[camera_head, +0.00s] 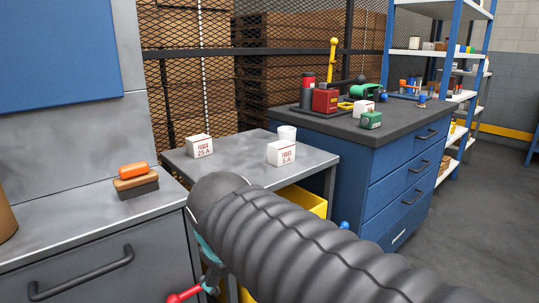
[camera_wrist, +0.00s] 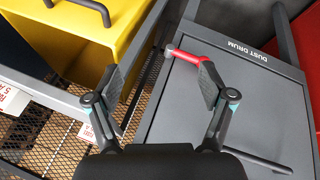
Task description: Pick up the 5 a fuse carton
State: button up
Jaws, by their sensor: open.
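The 5 A fuse carton (camera_head: 281,153) is a small white box with red and dark print. It stands upright near the right front corner of the grey table (camera_head: 235,165) in the head view. My gripper (camera_wrist: 160,75) is open in the wrist view, with no carton between its fingers. In the head view it is low, below the tabletop and mostly hidden behind my arm, well apart from the carton. A red-tipped handle (camera_wrist: 183,53) shows beside its right finger; I cannot tell whether they touch.
A blue drawer cabinet (camera_head: 375,180) stands right, a grey bench (camera_head: 90,235) left. Below are a yellow bin (camera_wrist: 95,35) and a grey dust drum (camera_wrist: 220,100).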

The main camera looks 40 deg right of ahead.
jog(key=w+d+r+n+g+h+b, duration=0.1)
jog(key=w+d+r+n+h, duration=0.1)
jog(key=w+d+r+n, duration=0.3)
jog(key=w+d+r+n+h+b, duration=0.1)
jog(key=w+d+r+n+h, duration=0.2)
jog(key=w, duration=0.4)
jog(key=n+g+h+b, duration=0.2)
jog(key=n+g+h, duration=0.1)
jog(key=n+h, duration=0.35)
send_near(282, 143)
jog(key=shift+y, duration=0.25)
jog(key=b+x, duration=0.1)
jog(key=x, duration=0.9)
jog(key=shift+s+r+b, duration=0.1)
jog(key=shift+s+b, duration=0.05)
jog(key=shift+b, duration=0.15)
jog(key=shift+c, duration=0.2)
jog(key=c, duration=1.3)
jog(key=shift+o, duration=0.2)
jog(key=shift+r, duration=0.1)
